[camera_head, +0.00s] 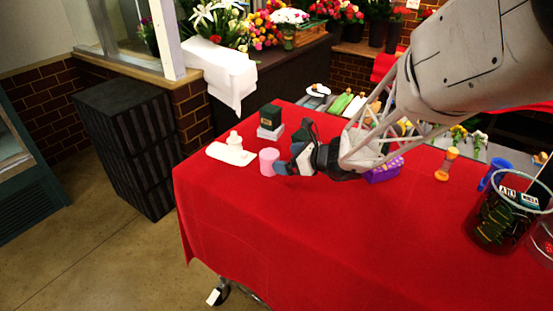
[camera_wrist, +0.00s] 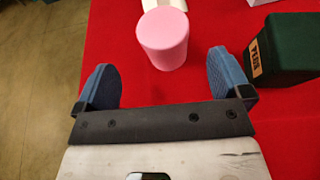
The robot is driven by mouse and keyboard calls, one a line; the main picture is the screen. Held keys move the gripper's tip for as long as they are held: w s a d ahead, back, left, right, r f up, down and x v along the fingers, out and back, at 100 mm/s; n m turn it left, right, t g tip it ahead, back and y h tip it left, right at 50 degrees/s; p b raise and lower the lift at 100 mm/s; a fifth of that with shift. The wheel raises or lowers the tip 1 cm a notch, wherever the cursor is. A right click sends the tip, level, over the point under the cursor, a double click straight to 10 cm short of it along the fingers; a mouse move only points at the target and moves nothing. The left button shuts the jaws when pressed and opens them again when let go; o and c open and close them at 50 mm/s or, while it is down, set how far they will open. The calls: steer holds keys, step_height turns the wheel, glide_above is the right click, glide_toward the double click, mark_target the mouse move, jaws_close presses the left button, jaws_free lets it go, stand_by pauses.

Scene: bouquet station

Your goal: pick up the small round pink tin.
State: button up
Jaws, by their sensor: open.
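The small round pink tin (camera_head: 268,162) stands upright near the left side of the red-covered table in the head view. It also shows in the wrist view (camera_wrist: 163,39), just beyond the fingertips and roughly between their lines. My gripper (camera_head: 287,163) is close to the tin's right side in the head view. In the wrist view my gripper (camera_wrist: 168,78) has its two blue finger pads wide apart with nothing between them. I cannot tell whether a finger touches the tin in the head view.
A dark green box (camera_wrist: 284,48) stands to the right of the tin in the wrist view, near the right finger. A purple basket (camera_head: 384,171) is to the right. The red table (camera_head: 270,225) is clear in front.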

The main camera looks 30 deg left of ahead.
mark_target(270, 157)
steer(key=shift+x, duration=1.25)
steer(key=shift+a+f, duration=0.1)
steer(key=shift+w+x, duration=0.2)
steer(key=shift+x, duration=2.3)
steer(key=shift+f, duration=0.1)
steer(key=shift+c, duration=0.3)
steer(key=c, duration=1)
